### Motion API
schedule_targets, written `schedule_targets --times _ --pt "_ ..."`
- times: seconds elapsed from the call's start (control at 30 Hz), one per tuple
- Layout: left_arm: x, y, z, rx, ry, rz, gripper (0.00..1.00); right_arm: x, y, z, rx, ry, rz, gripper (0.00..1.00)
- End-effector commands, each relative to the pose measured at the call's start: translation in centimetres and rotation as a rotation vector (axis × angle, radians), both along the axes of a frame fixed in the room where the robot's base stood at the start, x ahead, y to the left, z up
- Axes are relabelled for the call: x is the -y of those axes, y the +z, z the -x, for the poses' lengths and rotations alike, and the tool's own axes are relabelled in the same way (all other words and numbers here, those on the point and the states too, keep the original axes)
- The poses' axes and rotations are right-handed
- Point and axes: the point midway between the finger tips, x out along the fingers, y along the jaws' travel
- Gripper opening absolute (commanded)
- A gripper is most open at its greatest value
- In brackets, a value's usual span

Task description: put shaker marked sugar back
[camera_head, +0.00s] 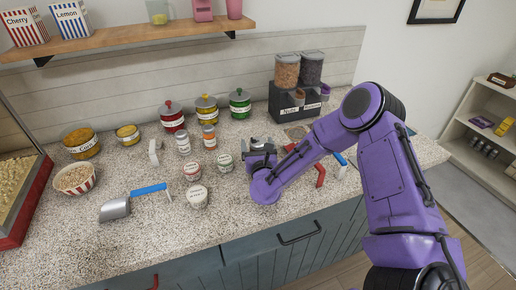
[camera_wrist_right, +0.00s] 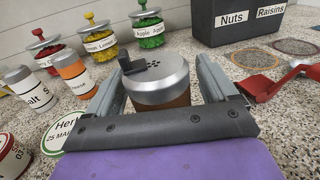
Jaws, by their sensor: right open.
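A shaker (camera_wrist_right: 162,80) with a domed, pierced metal lid and brown body stands between the fingers of my right gripper (camera_wrist_right: 160,92) in the wrist view. Its label is hidden, so I cannot read it. In the head view its metal top (camera_head: 259,143) shows at my right gripper (camera_head: 262,153). The fingers are open on either side of it; I cannot tell whether they touch it. A white shaker marked Salt (camera_wrist_right: 30,90) and an orange-banded shaker (camera_wrist_right: 75,72) stand to the left. My left gripper is not in view.
Red, yellow and green lidded jars (camera_head: 240,104) stand behind. A dark rack marked Nuts and Raisins (camera_head: 300,101) is at the back right, with an orange ring (camera_wrist_right: 258,58) on the counter before it. Small labelled tubs (camera_head: 197,197), a scoop (camera_head: 115,209) and a red-handled tool (camera_wrist_right: 265,87) lie nearby.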

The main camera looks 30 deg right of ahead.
Motion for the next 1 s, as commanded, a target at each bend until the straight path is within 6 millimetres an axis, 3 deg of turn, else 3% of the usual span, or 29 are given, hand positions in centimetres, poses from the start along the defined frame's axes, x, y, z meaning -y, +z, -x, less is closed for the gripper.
schedule_targets --times 0.03,0.13,0.4,0.53,0.7,1.0 --pt "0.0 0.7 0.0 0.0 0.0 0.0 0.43 0.0 0.6 0.0 0.0 0.0 0.001 0.86" --pt "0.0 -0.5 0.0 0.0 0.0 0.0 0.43 -0.8 0.0 1.4 0.0 0.002 -0.001 0.86" --pt "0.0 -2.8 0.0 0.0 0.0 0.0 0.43 -3.9 -0.2 7.7 -0.001 0.003 0.0 0.86" --pt "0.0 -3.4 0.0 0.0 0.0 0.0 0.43 -4.9 0.0 9.7 0.0 0.003 0.0 0.86" --pt "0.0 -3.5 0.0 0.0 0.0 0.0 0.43 -5.3 0.2 10.8 0.001 0.0 0.0 0.86" --pt "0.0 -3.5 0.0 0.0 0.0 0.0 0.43 -5.3 0.3 10.8 0.0 -0.001 0.0 0.86"
